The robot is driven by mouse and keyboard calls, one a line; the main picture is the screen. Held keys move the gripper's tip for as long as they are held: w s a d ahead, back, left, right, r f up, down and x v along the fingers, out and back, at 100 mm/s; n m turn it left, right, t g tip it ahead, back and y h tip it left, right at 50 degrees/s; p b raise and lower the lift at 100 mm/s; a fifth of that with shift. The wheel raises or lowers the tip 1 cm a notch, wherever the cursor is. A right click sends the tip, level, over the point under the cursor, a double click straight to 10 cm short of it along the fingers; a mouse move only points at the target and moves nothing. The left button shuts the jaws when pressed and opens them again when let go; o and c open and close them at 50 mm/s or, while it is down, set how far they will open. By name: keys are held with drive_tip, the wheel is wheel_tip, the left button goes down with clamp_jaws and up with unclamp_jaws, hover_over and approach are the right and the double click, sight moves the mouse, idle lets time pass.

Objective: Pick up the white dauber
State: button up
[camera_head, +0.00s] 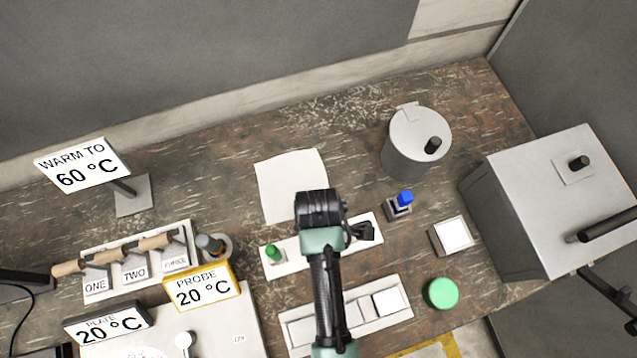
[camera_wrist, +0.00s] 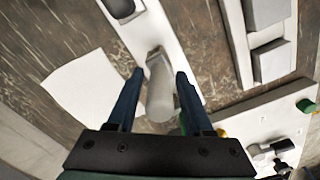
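A pale grey-white upright cylinder, which looks like the white dauber (camera_wrist: 160,98), stands on a long white strip holder (camera_wrist: 150,25) in the wrist view. My gripper (camera_wrist: 160,73) is open, with one dark finger on each side of it. I see a gap at the left finger; the right finger is closer, and I cannot tell if it touches. In the head view my wrist covers the middle of the strip holder (camera_head: 292,262) and hides this dauber. A green dauber (camera_head: 273,253) stands at the strip's left end.
A white paper sheet (camera_head: 288,180) lies behind the strip. A blue-topped item (camera_head: 404,198), a grey canister (camera_head: 415,150) and a large grey box (camera_head: 550,200) stand to the right. A slide tray (camera_head: 300,330) and a green round lid (camera_head: 442,293) are in front.

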clamp_jaws()
drive_tip(key=shift+r, duration=0.15)
wheel_tip(320, 180, up, 10)
drive_tip(key=shift+f, duration=0.1)
idle(0.4)
